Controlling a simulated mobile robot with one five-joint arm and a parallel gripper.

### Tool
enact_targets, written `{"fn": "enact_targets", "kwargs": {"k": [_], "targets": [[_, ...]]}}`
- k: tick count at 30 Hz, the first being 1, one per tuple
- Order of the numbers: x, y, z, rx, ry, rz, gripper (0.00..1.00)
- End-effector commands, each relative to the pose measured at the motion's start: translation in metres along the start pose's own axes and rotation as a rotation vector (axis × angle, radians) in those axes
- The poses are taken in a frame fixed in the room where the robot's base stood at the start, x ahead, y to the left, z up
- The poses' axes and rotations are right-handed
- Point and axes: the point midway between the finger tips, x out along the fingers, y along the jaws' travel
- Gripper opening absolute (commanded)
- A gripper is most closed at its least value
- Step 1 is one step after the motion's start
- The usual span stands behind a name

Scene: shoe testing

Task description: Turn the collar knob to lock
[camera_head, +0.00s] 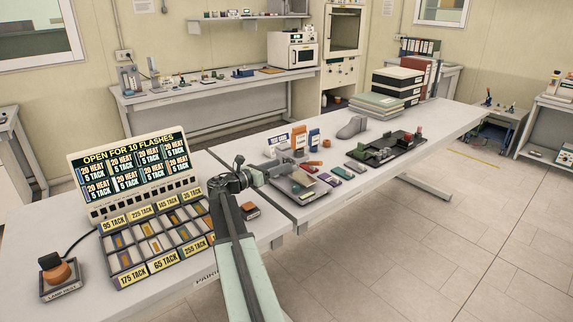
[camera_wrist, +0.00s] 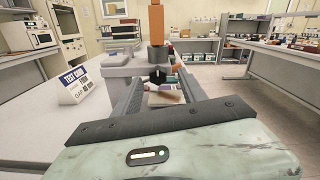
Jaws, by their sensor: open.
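In the wrist view, a small black knob (camera_wrist: 157,76) shows ahead, below a grey collar (camera_wrist: 157,52) around an upright orange post (camera_wrist: 157,22). I take this knob to be the collar knob; its lock marking is too small to read. My gripper (camera_wrist: 161,83) is open, with one finger on each side of the knob in the picture. I cannot tell whether either finger touches it. In the head view my gripper (camera_head: 256,176) reaches the near end of the grey test fixture (camera_head: 296,186), and the knob is not distinguishable there.
A white sign card (camera_wrist: 78,84) stands left of my gripper. In the head view, a flash board (camera_head: 133,172) and a labelled sample tray (camera_head: 125,243) stand at the left. A black tray (camera_head: 396,148) with tools lies further right. The front left bench has clear room.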

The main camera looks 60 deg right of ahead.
Motion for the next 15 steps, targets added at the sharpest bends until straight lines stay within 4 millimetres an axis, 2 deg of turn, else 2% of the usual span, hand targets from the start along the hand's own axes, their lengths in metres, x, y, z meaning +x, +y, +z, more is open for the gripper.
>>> {"fn": "enact_targets", "kwargs": {"k": [3,6,14,15], "targets": [[0.019,0.001,0.000,0.001,0.001,-0.001,0.49],[0.026,0.001,0.000,0.001,0.001,0.000,0.49],[0.029,0.000,-0.001,0.002,0.001,0.000,0.49],[0.029,0.000,-0.001,0.002,0.001,0.000,0.44]]}}
